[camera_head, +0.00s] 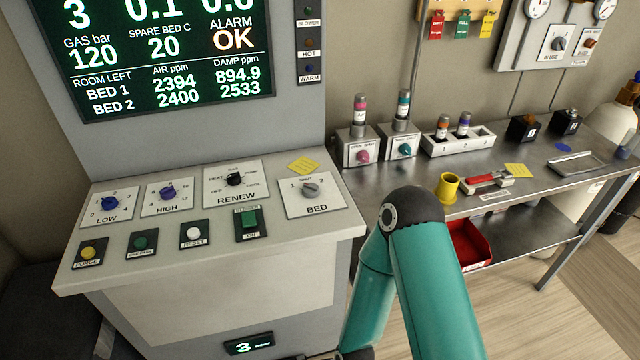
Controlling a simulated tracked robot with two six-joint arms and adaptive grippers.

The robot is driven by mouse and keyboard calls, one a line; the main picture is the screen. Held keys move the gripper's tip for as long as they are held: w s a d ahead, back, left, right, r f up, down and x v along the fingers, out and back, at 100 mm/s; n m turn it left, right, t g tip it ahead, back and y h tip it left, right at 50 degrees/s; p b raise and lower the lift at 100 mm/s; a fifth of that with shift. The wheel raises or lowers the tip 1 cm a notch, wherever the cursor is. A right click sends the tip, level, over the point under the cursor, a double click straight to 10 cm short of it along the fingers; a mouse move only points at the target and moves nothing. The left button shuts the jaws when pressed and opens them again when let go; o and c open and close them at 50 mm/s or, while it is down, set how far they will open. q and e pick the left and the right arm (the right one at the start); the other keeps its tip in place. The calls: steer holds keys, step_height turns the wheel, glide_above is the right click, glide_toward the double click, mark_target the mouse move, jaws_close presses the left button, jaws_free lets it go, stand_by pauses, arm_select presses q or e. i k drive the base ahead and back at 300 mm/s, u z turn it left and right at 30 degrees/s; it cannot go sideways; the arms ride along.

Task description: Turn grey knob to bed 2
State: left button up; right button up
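The grey knob (310,190) sits on the white BED plate (318,208) at the right end of the sloped console top. The plate has a 1 left of the knob and a SHUT mark above it. The knob's exact pointing direction is too small to tell. Neither gripper is in view. One teal arm of mine comes up from the bottom edge, bends at a dark joint right of the console, and does not touch the knob.
The RENEW plate with a black knob (233,179) is left of the BED plate. A yellow note (303,165) lies just behind it. A green switch (248,219) is in front to the left. A metal bench (420,185) with several items stands right. Space above the knob is clear.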

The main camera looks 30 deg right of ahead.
mark_target(311, 190)
steer(key=z, duration=0.1)
steer(key=k, duration=0.95)
steer(key=z, duration=0.3)
steer(key=i, duration=1)
